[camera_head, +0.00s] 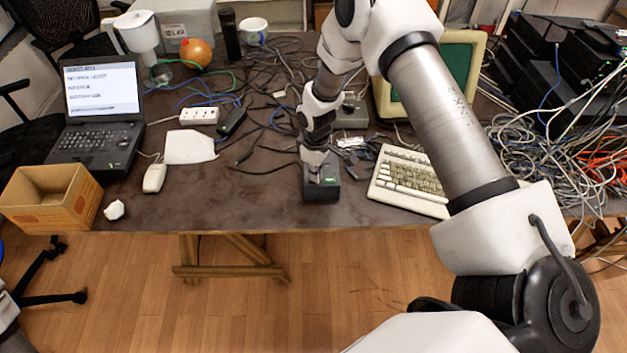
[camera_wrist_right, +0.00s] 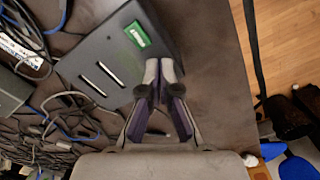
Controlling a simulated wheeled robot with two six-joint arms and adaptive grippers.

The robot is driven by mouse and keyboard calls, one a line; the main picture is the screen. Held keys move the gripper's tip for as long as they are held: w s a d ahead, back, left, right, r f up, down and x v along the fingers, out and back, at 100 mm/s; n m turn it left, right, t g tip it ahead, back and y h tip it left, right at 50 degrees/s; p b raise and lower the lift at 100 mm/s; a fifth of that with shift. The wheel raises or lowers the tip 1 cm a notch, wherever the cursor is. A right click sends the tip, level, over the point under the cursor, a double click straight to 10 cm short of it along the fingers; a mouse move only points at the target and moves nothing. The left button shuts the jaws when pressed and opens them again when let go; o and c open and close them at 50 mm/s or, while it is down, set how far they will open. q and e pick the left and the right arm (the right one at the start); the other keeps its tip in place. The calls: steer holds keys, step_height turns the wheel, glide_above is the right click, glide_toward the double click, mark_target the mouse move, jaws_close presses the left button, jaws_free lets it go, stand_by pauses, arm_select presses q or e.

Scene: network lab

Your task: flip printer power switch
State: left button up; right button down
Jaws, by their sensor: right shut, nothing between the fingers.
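A small dark box (camera_head: 321,190) sits near the front edge of the table, under my right gripper (camera_head: 315,160) in the head view. In the right wrist view the dark box (camera_wrist_right: 103,62) shows a green switch-like piece (camera_wrist_right: 137,34) near one end and two pale slots. My right gripper (camera_wrist_right: 164,72) is shut and empty, with its fingertips close to the box's edge and apart from the green piece in the picture. Whether they touch the box is unclear. I cannot tell which object is the printer. My left gripper is out of view.
A laptop (camera_head: 103,105), an open cardboard box (camera_head: 48,199) and a white power strip (camera_head: 199,116) stand to the left. A beige keyboard (camera_head: 408,180) is just right of the dark box. Loose cables lie behind it.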

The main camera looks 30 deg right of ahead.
steer(key=shift+f, duration=0.15)
step_height(320, 180, up, 7)
steer(key=p, duration=0.5)
steer(key=shift+f, duration=0.15)
stand_by(0.5)
